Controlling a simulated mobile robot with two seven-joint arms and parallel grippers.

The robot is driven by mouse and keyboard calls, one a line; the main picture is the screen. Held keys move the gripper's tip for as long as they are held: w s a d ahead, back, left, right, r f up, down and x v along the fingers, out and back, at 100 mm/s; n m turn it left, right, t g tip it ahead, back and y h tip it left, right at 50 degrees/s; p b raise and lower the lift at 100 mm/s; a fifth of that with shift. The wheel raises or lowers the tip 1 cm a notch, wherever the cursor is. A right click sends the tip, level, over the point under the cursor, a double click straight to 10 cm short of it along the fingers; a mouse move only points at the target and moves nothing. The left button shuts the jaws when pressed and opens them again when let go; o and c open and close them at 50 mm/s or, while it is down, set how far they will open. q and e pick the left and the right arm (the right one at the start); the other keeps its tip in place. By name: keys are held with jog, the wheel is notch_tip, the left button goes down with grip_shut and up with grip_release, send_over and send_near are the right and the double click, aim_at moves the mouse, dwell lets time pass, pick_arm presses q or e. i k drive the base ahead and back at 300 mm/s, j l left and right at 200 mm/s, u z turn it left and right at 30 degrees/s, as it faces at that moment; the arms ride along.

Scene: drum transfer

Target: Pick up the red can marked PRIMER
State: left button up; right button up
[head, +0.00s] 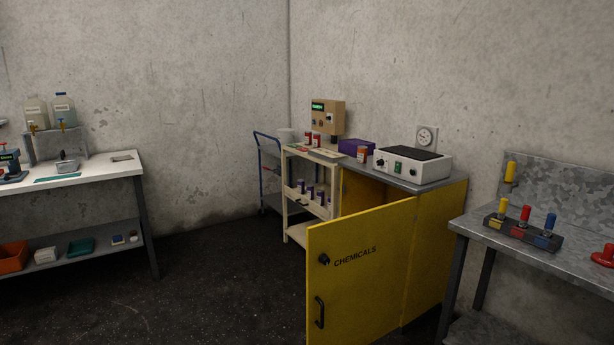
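Two small red cans stand close together on top of the cream cart (293,158): one red can (308,138) at the back left and another red can (316,141) just right of it. An orange-red can with a pale label (362,154) stands on the grey top of the yellow cabinet. The labels are too small to read, so I cannot tell which one says PRIMER. Neither of my grippers is in view.
The yellow cabinet's door (360,275), marked CHEMICALS, stands open into the room. A white device (412,165) sits on the cabinet. A metal bench (540,255) is at right, a white-topped bench (95,172) at left. Dark floor (215,290) between is clear.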

aim_at(308, 134)
jog(key=i+j+u, duration=0.4)
jog(key=i+u, duration=0.2)
jog(key=i, duration=0.25)
jog(key=i+u, duration=0.45)
jog(key=i, duration=1.05)
jog(key=i+z, duration=0.2)
jog(key=i, duration=0.3)
jog(key=i+z, duration=0.25)
jog(key=i, duration=0.25)
jog(key=i+j+z, duration=0.2)
jog(key=i, duration=0.3)
jog(key=i+l+z, duration=0.1)
jog(key=i+z, duration=0.35)
jog(key=i, duration=0.25)
jog(key=i+j+z, duration=0.15)
jog(key=i+z, duration=0.3)
jog(key=i, duration=0.2)
jog(key=i+z, duration=0.4)
jog(key=i+j+z, duration=0.2)
jog(key=z, duration=0.15)
jog(key=i+j+z, duration=0.4)
jog(key=i+l, duration=0.05)
jog(key=l, duration=0.05)
